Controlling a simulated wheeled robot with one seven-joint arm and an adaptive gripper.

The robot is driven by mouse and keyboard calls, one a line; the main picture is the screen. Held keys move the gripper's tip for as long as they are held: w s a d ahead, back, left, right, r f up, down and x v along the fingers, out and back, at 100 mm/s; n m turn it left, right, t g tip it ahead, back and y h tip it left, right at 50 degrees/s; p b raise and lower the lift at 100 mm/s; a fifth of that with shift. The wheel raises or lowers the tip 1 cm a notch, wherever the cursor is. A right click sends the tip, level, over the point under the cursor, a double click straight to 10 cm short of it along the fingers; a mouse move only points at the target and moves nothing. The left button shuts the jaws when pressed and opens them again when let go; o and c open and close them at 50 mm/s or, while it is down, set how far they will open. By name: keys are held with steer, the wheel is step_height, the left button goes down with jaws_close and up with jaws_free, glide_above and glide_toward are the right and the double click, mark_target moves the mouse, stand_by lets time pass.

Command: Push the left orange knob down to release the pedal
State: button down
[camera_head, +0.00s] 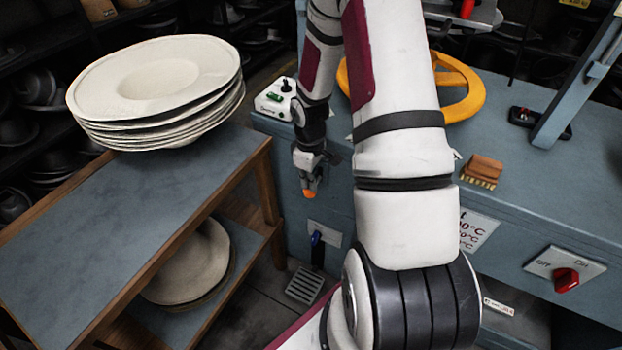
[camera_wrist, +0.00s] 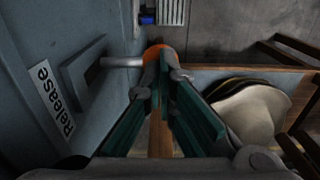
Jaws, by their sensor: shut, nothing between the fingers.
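The orange knob (camera_head: 309,194) shows at the front of the blue-grey machine, just below my gripper (camera_head: 312,178) in the head view. In the wrist view the orange knob (camera_wrist: 157,49) sits at the end of a metal rod (camera_wrist: 120,62) that comes out of a plate on the machine's side. My gripper (camera_wrist: 160,78) is shut and empty, its fingertips right at the knob and hiding part of it. I cannot tell whether they touch. The grey pedal (camera_head: 304,286) is low near the floor, under a blue part (camera_head: 317,248); the pedal also shows in the wrist view (camera_wrist: 172,12).
A "Release" label (camera_wrist: 50,101) is on the machine wall beside the rod. A wooden-framed shelf (camera_head: 60,255) with stacked pale hats (camera_head: 160,80) stands to the left. A yellow wheel (camera_head: 470,95) and a red switch (camera_head: 565,280) are on the machine.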

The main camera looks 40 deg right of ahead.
steer(key=shift+f, duration=0.1)
stand_by(0.3)
step_height(320, 180, up, 8)
steer(key=p, duration=0.6)
stand_by(1.0)
